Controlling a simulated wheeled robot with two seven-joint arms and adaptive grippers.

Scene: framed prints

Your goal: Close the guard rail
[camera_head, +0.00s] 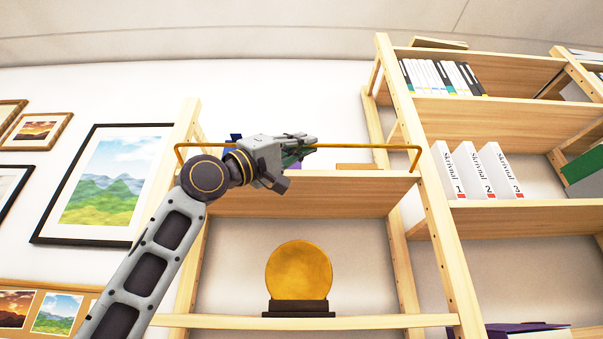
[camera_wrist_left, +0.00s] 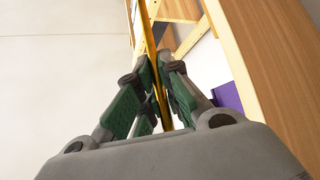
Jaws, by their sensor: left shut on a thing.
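The guard rail (camera_head: 360,146) is a thin golden bar running across the front of the top shelf of the middle wooden unit, with its right end bent down at the right post. Its left end bends down near the left post. My left gripper (camera_head: 304,146) is at the rail's middle, shut on the bar. In the left wrist view the yellow rail (camera_wrist_left: 150,38) runs between the green-padded fingers of my left gripper (camera_wrist_left: 158,88), which close on it from both sides. My right gripper is not in view.
The shelf board (camera_head: 320,195) lies just below the rail. A gold disc on a dark base (camera_head: 298,272) stands on the shelf beneath. White numbered books (camera_head: 478,170) stand at right. Framed pictures (camera_head: 105,185) hang on the left wall.

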